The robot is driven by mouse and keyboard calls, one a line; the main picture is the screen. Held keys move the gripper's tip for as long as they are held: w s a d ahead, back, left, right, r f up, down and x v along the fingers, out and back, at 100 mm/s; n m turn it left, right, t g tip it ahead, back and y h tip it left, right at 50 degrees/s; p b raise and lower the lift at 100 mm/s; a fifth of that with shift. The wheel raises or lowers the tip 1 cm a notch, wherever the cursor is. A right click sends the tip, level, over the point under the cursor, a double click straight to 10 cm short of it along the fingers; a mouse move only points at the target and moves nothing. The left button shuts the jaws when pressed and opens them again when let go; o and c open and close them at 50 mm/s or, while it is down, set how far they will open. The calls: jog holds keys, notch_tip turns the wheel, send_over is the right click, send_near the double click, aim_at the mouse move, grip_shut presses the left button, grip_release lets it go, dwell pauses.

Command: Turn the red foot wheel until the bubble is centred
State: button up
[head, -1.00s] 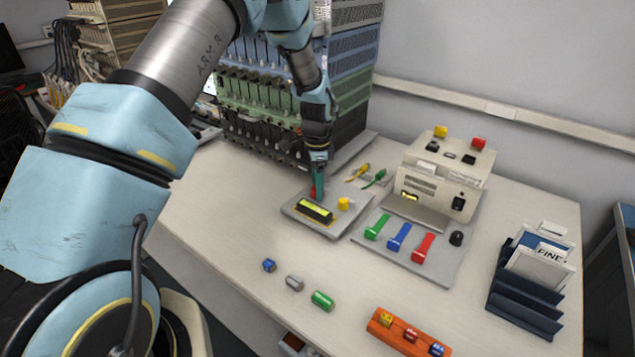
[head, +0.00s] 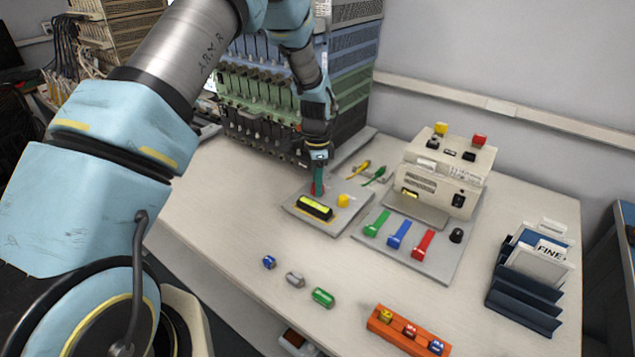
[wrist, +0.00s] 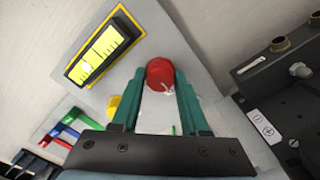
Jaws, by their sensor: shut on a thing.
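The red foot wheel (wrist: 160,75) sits at a corner of the grey levelling plate (head: 328,224). My gripper (wrist: 161,84) is shut on it, with a teal finger on either side. In the head view, my gripper (head: 319,188) points down and hides much of the wheel. The level vial (wrist: 105,48) is yellow-green with dark tick marks in a black holder with a yellow border. A pale round spot, seemingly the bubble (wrist: 88,67), lies towards the vial's lower-left end, off its middle. A yellow wheel (head: 343,200) stands on the same plate and is partly hidden by a finger in the wrist view.
Green, blue and red levers (head: 424,244) stand on a grey plate to the right, before a beige device (head: 440,175). A rack of cells (head: 260,110) stands close behind my gripper. Yellow and green connectors (head: 375,175) lie near.

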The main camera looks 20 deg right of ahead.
grip_shut()
jog(key=n+b, duration=0.1)
jog(key=n, duration=0.1)
jog(key=shift+f+n+b, duration=0.1)
jog(key=shift+n+b, duration=0.2)
jog(key=shift+n, duration=0.1)
jog(key=n+b, duration=0.1)
jog(key=n, duration=0.2)
jog(key=shift+n, duration=0.3)
jog(key=n+b, duration=0.1)
jog(key=n, duration=1.1)
jog(key=shift+n+b, duration=0.3)
jog(key=shift+n, duration=0.1)
jog(key=n, duration=0.5)
jog(key=shift+p, duration=0.35)
jog(key=shift+n, duration=0.4)
jog(key=o, duration=1.2)
grip_release()
